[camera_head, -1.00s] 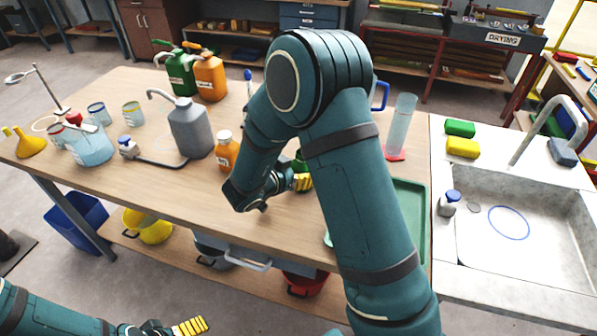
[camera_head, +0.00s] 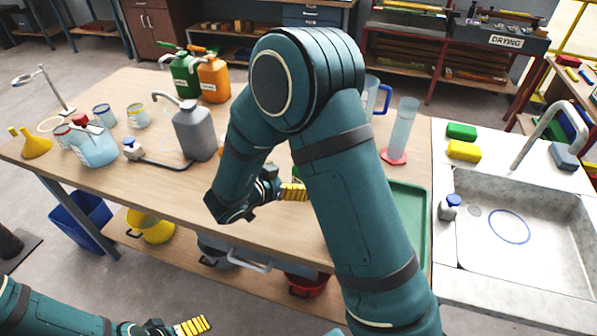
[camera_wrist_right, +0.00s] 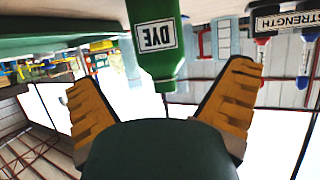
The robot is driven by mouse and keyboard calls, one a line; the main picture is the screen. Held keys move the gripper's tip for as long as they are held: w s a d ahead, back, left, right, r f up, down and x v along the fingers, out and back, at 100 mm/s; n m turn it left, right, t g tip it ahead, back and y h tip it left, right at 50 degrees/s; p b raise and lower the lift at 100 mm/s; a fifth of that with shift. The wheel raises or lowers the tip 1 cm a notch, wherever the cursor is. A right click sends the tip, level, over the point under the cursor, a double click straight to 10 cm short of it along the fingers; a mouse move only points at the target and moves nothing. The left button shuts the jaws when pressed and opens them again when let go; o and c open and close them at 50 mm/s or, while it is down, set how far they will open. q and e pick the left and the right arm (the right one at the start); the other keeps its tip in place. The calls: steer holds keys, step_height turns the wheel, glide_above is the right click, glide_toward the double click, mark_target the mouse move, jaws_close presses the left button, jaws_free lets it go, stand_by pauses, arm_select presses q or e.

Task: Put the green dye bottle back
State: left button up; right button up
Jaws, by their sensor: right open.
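The green dye bottle (camera_wrist_right: 155,45) shows in the right wrist view, with a white DYE label. That view is upside down, so the bottle looks upright. In the head view only a green sliver (camera_head: 295,173) of it shows beside my right arm. My right gripper (camera_head: 293,192) is low over the bench's front part. In the wrist view its two yellow fingers (camera_wrist_right: 165,105) are spread wide, with the bottle ahead, between their lines and apart from them. My left gripper (camera_head: 195,326) is at the bottom edge, away from the bench; its opening is unclear.
A grey jug (camera_head: 194,135) stands left of my right arm, with green (camera_head: 184,78) and orange (camera_head: 213,80) cans behind. A green tray (camera_head: 410,215) lies right of the arm, and a clear cylinder (camera_head: 402,130) stands behind it. The sink (camera_head: 520,220) is far right.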

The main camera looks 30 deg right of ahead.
steer(key=p+v, duration=0.1)
steer(key=v, duration=0.5)
steer(key=shift+a, duration=0.25)
steer(key=shift+s+r, duration=0.15)
